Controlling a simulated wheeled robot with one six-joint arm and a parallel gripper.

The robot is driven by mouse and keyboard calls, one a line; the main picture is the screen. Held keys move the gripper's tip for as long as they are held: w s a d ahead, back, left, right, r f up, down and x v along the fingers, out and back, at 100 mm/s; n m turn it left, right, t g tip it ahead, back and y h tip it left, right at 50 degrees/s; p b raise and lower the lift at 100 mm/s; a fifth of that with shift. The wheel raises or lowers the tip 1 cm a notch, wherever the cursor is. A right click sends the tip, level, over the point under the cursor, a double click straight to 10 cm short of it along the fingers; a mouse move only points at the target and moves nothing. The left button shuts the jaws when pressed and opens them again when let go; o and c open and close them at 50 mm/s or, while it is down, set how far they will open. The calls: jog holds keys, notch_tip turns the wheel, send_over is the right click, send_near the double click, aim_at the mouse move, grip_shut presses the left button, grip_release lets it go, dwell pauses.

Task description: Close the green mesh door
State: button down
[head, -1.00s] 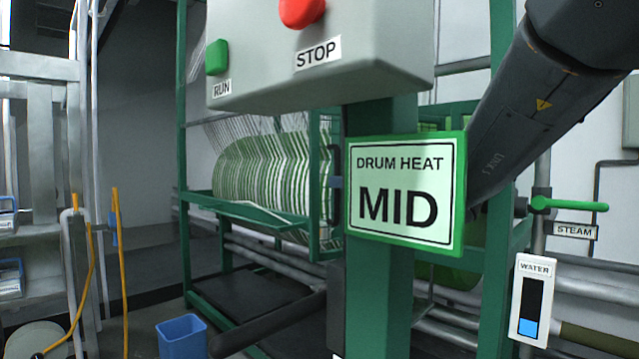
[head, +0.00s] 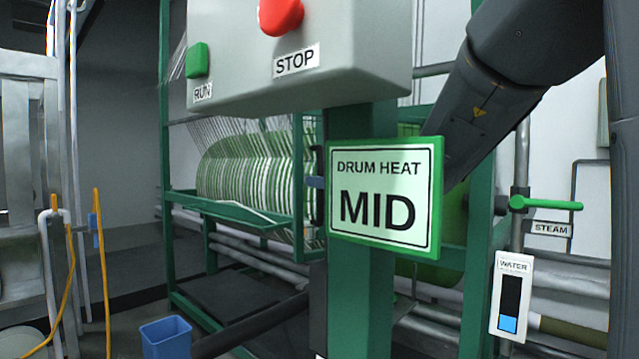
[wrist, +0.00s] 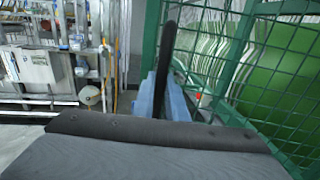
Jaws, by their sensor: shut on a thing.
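The green mesh door (wrist: 265,65) fills the right of the wrist view, with the green and white webbing drum behind its wire. In the head view only a narrow part of the door frame (head: 298,185) shows, left of the heat sign and seen nearly edge-on. A black upright bar handle (wrist: 172,45) stands at the door's near edge. My gripper (wrist: 162,100) has its blue fingers shut around this handle. A blue fingertip of my gripper also shows in the head view (head: 316,182). The sign and post hide most of the door there, so its gap cannot be judged.
The DRUM HEAT sign (head: 385,198) and its green post (head: 362,295) stand close in front, under the control box (head: 340,70). A steam valve (head: 545,204) and water gauge (head: 511,297) are at right. A blue bin (head: 166,338) is at lower left.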

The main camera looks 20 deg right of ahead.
jog(key=x, duration=0.1)
jog(key=b+x, duration=0.1)
jog(key=x, duration=0.1)
jog(key=b+x, duration=0.1)
jog(key=shift+w+d+f, duration=0.1)
jog(key=shift+w+d, duration=0.1)
jog(key=shift+w, duration=0.65)
jog(key=c, duration=1.8)
grip_release()
jog(key=shift+o, duration=0.2)
jog(key=shift+s, duration=0.15)
jog(key=b+v, duration=0.1)
jog(key=v, duration=0.6)
jog(key=shift+s, duration=0.35)
jog(key=shift+d, duration=0.1)
jog(key=shift+c, duration=0.3)
